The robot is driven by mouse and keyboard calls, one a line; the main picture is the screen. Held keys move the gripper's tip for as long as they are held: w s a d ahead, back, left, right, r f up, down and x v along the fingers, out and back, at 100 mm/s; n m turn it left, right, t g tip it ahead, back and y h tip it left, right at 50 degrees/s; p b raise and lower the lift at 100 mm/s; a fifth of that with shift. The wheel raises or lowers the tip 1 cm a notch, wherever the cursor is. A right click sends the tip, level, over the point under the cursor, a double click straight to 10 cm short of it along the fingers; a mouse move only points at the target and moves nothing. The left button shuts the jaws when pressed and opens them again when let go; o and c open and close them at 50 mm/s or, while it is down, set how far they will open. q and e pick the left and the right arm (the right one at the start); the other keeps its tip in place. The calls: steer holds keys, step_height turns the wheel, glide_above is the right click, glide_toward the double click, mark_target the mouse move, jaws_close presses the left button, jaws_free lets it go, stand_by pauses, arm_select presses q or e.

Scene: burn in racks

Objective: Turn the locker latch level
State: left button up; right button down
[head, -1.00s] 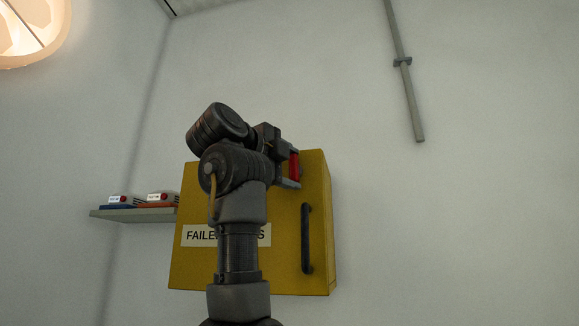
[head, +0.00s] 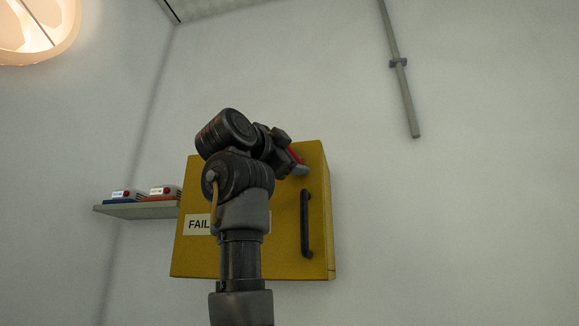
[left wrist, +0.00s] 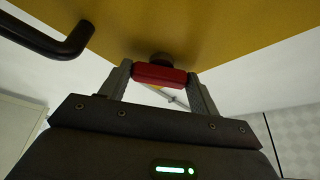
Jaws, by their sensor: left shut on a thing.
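The yellow locker (head: 255,262) is on the wall, its door closed, with a black bar handle (head: 306,225) at the right of its front. The red latch (head: 294,155) is near the top right of the door and lies slanted, its upper end leaning left. My left gripper (head: 297,158) is shut on the latch, and my arm hides part of the door and its label. In the left wrist view the red latch (left wrist: 160,75) sits between both fingers, on a dark round pivot (left wrist: 161,58) against the yellow door. My right gripper is not in view.
A grey shelf (head: 135,211) with small labelled boxes is left of the locker. A grey pipe (head: 401,85) runs down the wall at upper right. A lit lamp (head: 38,28) is at upper left. The wall right of the locker is clear.

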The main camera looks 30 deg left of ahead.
arm_select(q)
steer(key=shift+w+d+f+n+t+y+b, duration=0.2)
steer(key=shift+n+y+b, duration=0.65)
steer(key=shift+n, duration=1.4)
steer(key=shift+s+a+r+n+t+y+b, duration=0.2)
steer(key=shift+n+y+b, duration=0.7)
steer(key=shift+n, duration=1.4)
steer(key=shift+w+d+f+n+t+y+b, duration=0.1)
steer(key=shift+d+f+n+t+y+b, duration=0.2)
steer(key=shift+n+y, duration=1.45)
steer(key=shift+r+n+h, duration=0.1)
steer(key=shift+n+h, duration=0.2)
steer(key=shift+n, duration=0.5)
steer(key=o, duration=1)
steer(key=shift+a, duration=0.1)
